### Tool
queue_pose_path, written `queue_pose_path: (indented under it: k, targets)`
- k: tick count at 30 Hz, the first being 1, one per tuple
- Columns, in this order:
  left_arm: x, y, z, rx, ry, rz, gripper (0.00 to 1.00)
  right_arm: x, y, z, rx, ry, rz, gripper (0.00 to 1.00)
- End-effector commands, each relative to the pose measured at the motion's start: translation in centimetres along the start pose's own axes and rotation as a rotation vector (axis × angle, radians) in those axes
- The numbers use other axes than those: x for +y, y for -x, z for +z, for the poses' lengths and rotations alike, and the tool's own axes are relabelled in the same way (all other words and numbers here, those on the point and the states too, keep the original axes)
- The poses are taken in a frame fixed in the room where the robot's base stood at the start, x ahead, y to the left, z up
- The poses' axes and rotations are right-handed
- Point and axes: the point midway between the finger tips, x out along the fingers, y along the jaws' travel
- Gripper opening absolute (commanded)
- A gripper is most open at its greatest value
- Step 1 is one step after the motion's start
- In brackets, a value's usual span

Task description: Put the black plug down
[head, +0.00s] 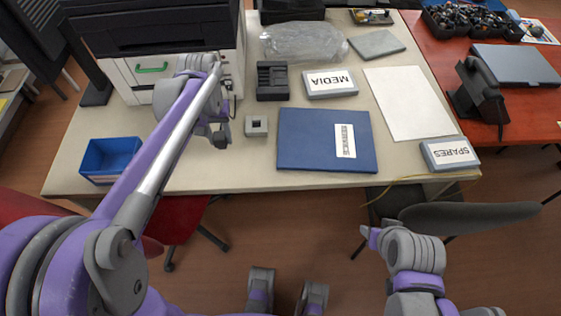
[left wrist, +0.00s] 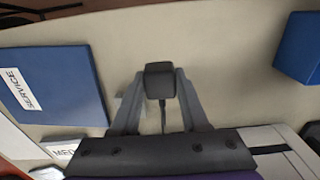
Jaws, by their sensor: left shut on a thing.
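My left gripper (head: 218,132) is over the front left part of the cream table, between the blue bin and the grey socket block. In the left wrist view the two grey fingers (left wrist: 159,90) are shut on the black plug (left wrist: 159,78), a dark block with a short cable hanging from it. In the head view the plug (head: 221,142) is small and dark at the fingertips. I cannot tell whether it touches the table. The grey socket block (head: 256,134) sits just right of it.
A blue bin (head: 109,158) stands left on the table (head: 225,178). A blue SERVICE binder (head: 300,140), a MEDIA box (head: 331,85) and a black holder (head: 272,82) lie right and behind. The printer (head: 150,55) stands at the back left.

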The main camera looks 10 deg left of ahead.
Motion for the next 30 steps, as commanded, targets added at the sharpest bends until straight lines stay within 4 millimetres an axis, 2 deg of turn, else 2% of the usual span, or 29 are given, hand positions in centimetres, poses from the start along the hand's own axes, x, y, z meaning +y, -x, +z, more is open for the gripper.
queue_pose_path:
  k: [5, 13, 20, 26, 30]
  targets:
    - [0.0, -0.3, 0.0, 0.001, 0.000, 0.000, 0.00, 0.0, -0.1, 0.0, 0.000, 0.000, 0.000, 0.50]
    - [0.0, -5.1, 0.0, 0.001, 0.000, 0.000, 0.00, 0.0, -0.6, 0.4, -0.002, 0.000, 0.000, 0.50]
    - [0.0, -6.9, 0.0, 0.001, 0.000, 0.000, 0.00, 0.0, -0.8, 0.5, -0.003, 0.000, 0.000, 0.50]
    - [0.0, -9.7, 0.0, 0.001, 0.000, 0.000, 0.00, 0.0, -1.1, 0.7, -0.004, 0.000, 0.000, 0.50]
    - [0.0, -9.9, 0.0, 0.001, 0.000, 0.000, 0.00, 0.0, -1.1, 0.7, -0.004, 0.000, 0.000, 0.50]
